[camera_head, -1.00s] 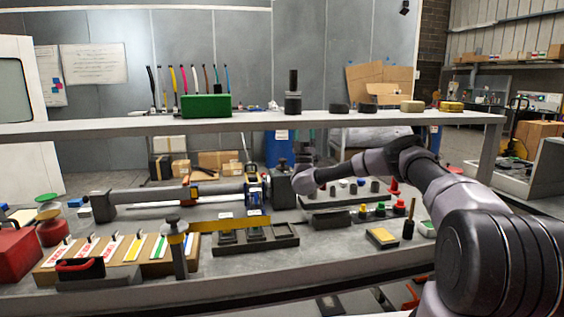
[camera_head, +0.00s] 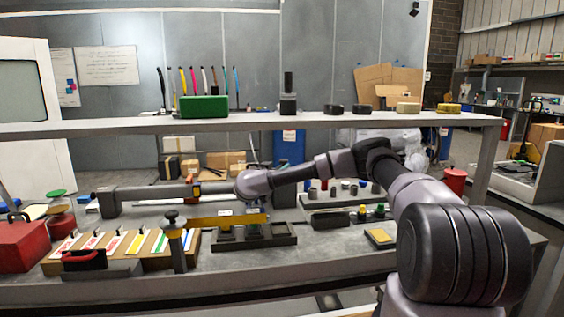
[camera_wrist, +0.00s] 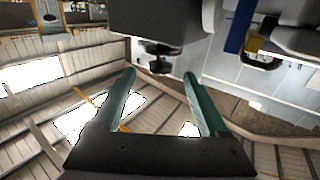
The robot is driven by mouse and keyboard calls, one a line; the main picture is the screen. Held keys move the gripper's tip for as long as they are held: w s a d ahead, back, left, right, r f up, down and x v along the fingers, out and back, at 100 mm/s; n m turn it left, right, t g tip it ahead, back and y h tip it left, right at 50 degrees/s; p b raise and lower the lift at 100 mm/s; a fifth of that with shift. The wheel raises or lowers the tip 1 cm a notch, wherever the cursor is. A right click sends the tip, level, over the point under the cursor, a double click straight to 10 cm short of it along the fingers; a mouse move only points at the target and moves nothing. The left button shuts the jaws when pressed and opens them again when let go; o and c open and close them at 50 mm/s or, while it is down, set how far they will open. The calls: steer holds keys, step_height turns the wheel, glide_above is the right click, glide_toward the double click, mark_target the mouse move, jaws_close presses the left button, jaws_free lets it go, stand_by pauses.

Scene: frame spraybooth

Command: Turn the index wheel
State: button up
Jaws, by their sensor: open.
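In the wrist view my gripper (camera_wrist: 159,71) is open, its two green fingers apart with nothing between them. Beyond the fingertips a small dark knob (camera_wrist: 159,57) sticks out from a large dark block (camera_wrist: 160,22). The knob may be the index wheel; I cannot tell for sure. It lines up with the gap between the fingers and looks apart from them. In the head view my arm reaches left over the bench and its end hides the gripper. A long grey tube fixture (camera_head: 150,193) lies along the bench, its right part hidden by my arm.
A yellow bar (camera_head: 228,221) crosses above dark trays (camera_head: 282,239). A post with a dark knob (camera_head: 175,240) stands at the front. A raised shelf (camera_head: 350,121) spans the bench behind my arm. A red box (camera_head: 22,243) stands at the left. The front right bench top is fairly clear.

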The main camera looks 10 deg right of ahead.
mark_target(281, 160)
steer(key=x, duration=0.9)
steer(key=shift+w, duration=0.15)
jaws_close()
steer(key=shift+d+y, duration=0.1)
steer(key=shift+y, duration=0.2)
